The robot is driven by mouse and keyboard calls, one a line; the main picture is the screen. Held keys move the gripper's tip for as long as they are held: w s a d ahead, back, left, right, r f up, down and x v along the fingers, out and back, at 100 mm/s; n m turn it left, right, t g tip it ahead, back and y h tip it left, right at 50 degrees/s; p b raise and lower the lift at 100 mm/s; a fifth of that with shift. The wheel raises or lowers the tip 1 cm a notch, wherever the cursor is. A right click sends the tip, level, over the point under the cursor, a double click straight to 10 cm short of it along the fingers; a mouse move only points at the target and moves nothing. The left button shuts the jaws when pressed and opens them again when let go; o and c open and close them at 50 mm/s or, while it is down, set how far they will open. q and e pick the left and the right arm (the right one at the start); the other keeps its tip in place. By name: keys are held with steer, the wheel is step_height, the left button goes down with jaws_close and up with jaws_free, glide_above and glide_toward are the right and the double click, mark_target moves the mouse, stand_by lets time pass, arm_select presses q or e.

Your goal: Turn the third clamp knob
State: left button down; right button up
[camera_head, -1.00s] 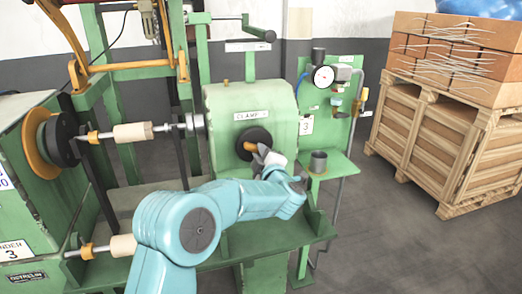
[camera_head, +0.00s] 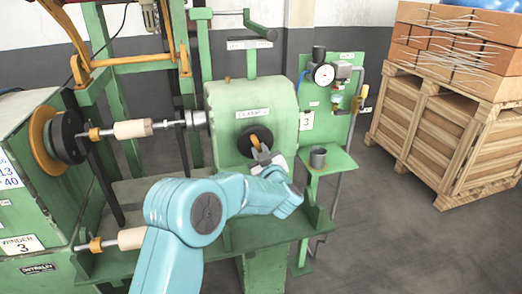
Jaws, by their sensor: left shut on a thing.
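The clamp knob (camera_head: 244,143) is a black disc with an orange handle bar across it. It sits on the front of a green housing (camera_head: 228,98) with a partly hidden clamp label. My left gripper (camera_head: 261,148) is shut on the orange handle, which stands tilted, upper end to the left. The jaws cover part of the handle and the knob's right side. My left arm comes in from the bottom, across the front of the machine. My right gripper is not in view.
A gauge panel (camera_head: 313,97) with a shelf and a small cup (camera_head: 318,157) stands right of the housing. A spindle with a wooden roller (camera_head: 132,129) runs on the left. A wooden crate (camera_head: 430,135) stands at the far right; floor before it is clear.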

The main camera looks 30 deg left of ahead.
arm_select(q)
steer(key=shift+f+m, duration=0.2)
steer(key=shift+m, duration=0.1)
steer(key=c, duration=1)
jaws_free()
steer(key=shift+r, duration=0.1)
steer(key=shift+c, duration=0.2)
steer(key=shift+d, duration=0.1)
steer(key=b+v, duration=0.3)
steer(key=v, duration=1.3)
steer(key=shift+s, duration=0.1)
